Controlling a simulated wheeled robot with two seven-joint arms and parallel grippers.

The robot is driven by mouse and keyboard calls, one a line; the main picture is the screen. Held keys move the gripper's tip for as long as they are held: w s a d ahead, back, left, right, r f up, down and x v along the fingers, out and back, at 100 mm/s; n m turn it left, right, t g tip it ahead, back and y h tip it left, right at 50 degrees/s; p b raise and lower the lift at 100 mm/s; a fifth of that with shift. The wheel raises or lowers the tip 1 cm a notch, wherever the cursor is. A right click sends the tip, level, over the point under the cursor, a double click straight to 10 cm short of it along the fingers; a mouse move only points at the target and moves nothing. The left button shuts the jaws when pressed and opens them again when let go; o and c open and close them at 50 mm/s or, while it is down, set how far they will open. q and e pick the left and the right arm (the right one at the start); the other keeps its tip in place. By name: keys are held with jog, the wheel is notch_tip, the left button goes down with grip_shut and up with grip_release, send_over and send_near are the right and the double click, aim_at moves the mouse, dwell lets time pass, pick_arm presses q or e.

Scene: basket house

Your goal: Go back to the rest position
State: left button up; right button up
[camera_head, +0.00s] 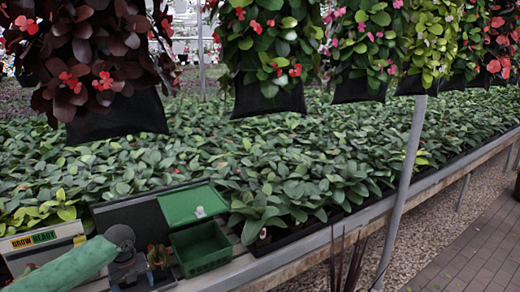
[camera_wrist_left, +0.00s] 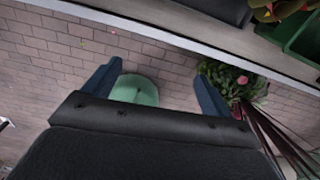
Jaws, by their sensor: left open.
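My left arm comes in from the lower left in the head view, in a green sleeve. Its dark wrist hides part of the bench front there, and I cannot make out the fingertips in that view. In the left wrist view my left gripper (camera_wrist_left: 158,72) points down over the brick floor. Its two blue-grey fingers are spread wide with nothing between them. My right gripper is in neither view.
A green box (camera_head: 205,262) with its lid (camera_head: 192,205) raised stands on the bench. A small potted plant (camera_head: 158,256) is beside my left wrist. A sign reading "GROW READY" (camera_head: 35,240) is at left. A grey pole (camera_head: 402,180) rises at right.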

pick_arm(q)
jog(key=s+d+f+n+t+h, duration=0.1)
jog(key=s+d+f+n, duration=0.4)
jog(key=s+d, duration=0.5)
jog(key=s+d+f+n+t+h, duration=0.1)
jog(key=s+d+f+n, duration=0.5)
jog(key=d, duration=0.6)
jog(key=s+a+r+n+t+y, duration=0.1)
jog(key=s+a+n+y, duration=0.15)
jog(key=s+n, duration=1.6)
jog(key=s+d+f+m+g, duration=0.1)
jog(key=s+f, duration=0.2)
jog(key=f, duration=1.6)
jog(key=s+d+f+m, duration=0.1)
jog(key=s+f, duration=0.3)
jog(key=f, duration=1.6)
jog(key=shift+s+d+f+m+g+h, duration=0.2)
jog(key=shift+d+f+m+g+h, duration=0.15)
jog(key=shift+d+g+h, duration=0.1)
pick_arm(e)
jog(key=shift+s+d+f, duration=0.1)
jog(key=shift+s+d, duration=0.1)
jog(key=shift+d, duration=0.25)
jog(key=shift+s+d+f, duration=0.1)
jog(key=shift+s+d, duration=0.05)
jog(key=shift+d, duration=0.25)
